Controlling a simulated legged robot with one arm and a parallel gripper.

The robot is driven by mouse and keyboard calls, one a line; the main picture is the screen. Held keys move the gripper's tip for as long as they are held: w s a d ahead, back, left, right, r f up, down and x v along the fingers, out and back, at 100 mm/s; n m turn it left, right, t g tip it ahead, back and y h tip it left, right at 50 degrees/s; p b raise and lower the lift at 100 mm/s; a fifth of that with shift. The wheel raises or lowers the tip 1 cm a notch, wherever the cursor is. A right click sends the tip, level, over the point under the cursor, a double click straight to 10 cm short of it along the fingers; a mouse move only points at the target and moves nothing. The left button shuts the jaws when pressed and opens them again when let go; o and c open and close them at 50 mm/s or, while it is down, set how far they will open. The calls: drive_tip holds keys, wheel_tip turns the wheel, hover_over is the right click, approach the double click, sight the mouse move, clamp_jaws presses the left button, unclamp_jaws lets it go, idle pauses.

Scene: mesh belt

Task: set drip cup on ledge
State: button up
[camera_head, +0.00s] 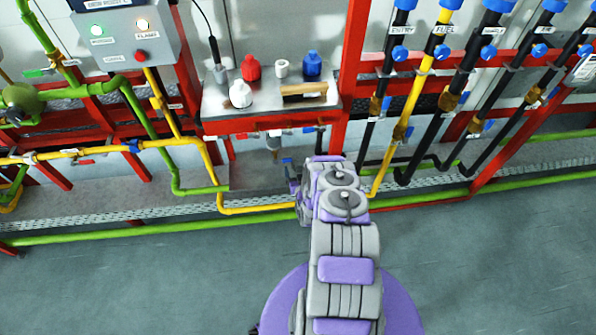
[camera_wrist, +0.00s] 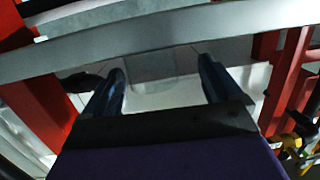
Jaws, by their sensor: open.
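The ledge is a grey metal shelf (camera_head: 225,105) on a red frame in the head view. A small white cup-like item (camera_head: 282,68) stands on it, between a red bottle and a blue bottle. I cannot tell whether this is the drip cup. My gripper (camera_head: 290,165) is low in front of the frame, below the shelf and mostly hidden by my arm. In the wrist view my gripper (camera_wrist: 160,82) has its two dark fingers wide apart. A pale, whitish shape (camera_wrist: 160,98) shows between and beyond them; I cannot tell what it is or whether they touch it.
The shelf also holds a red bottle (camera_head: 250,68), a white bottle (camera_head: 240,95), a blue bottle (camera_head: 311,65) and a brush (camera_head: 304,92). A grey fitting (camera_head: 273,142) hangs beneath. Yellow pipe (camera_head: 255,209) runs low in front. A grey bar (camera_wrist: 150,45) crosses the wrist view.

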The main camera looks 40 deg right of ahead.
drive_tip(key=shift+d, duration=0.25)
drive_tip(key=shift+s+f, duration=0.1)
drive_tip(key=shift+s, duration=0.2)
drive_tip(key=p+v, duration=0.1)
drive_tip(key=v, duration=1)
drive_tip(key=shift+p, duration=0.4)
drive_tip(key=shift+s+a, duration=0.1)
drive_tip(key=shift+a, duration=0.15)
